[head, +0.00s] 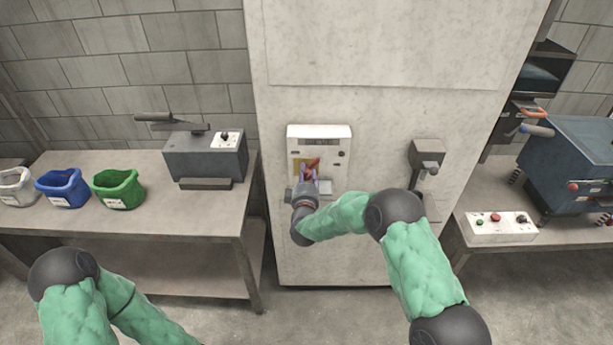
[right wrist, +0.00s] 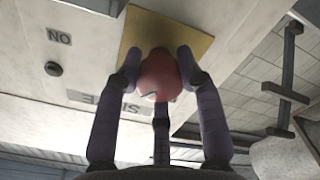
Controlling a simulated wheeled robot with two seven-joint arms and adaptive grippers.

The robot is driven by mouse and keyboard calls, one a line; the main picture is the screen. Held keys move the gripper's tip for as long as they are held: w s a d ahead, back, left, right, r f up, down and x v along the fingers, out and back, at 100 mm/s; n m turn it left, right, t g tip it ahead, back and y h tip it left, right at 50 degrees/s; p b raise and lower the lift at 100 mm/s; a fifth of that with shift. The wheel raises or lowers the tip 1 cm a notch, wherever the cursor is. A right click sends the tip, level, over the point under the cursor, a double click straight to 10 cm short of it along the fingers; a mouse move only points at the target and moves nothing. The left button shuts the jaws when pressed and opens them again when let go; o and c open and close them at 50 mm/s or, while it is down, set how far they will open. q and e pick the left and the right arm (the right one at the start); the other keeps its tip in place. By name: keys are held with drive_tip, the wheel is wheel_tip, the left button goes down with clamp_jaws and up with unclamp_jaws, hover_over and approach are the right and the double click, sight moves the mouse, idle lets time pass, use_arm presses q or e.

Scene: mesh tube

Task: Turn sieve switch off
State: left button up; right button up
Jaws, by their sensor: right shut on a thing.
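The sieve switch panel (head: 319,131) is a pale box on the front of a large pale cabinet. It carries a red switch knob (head: 313,165) on a yellow plate (head: 298,167). My right gripper (head: 312,181) is at this knob. In the right wrist view its purple fingers are closed around the round red knob (right wrist: 160,76), in front of the yellow plate (right wrist: 200,45). Upside-down lettering shows beside it, with "ON" readable and a label starting "SIE". The knob's exact setting is hard to tell. My left arm is at the lower left, its gripper out of sight.
A grey lever unit (head: 428,153) is on the cabinet right of the panel. A table at left holds a grey machine (head: 205,155) and white, blue (head: 63,190) and green (head: 118,190) buckets. At right stand a button box (head: 500,228) and a blue machine (head: 570,165).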

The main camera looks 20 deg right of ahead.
drive_tip(key=n, duration=0.1)
drive_tip(key=r+n, duration=0.1)
drive_tip(key=n, duration=0.1)
drive_tip(key=shift+w+a+r+n, duration=0.1)
drive_tip(key=shift+w+a+n, duration=0.1)
drive_tip(key=shift+n, duration=0.1)
drive_tip(key=shift+n+p, duration=0.3)
drive_tip(key=shift+n, duration=1.5)
drive_tip(key=shift+f, duration=0.2)
drive_tip(key=o, duration=1.2)
drive_tip(key=shift+a+f, duration=0.1)
drive_tip(key=shift+c, duration=0.2)
drive_tip(key=shift+a+f, duration=0.1)
drive_tip(key=shift+f, duration=0.05)
drive_tip(key=shift+s+f, duration=0.1)
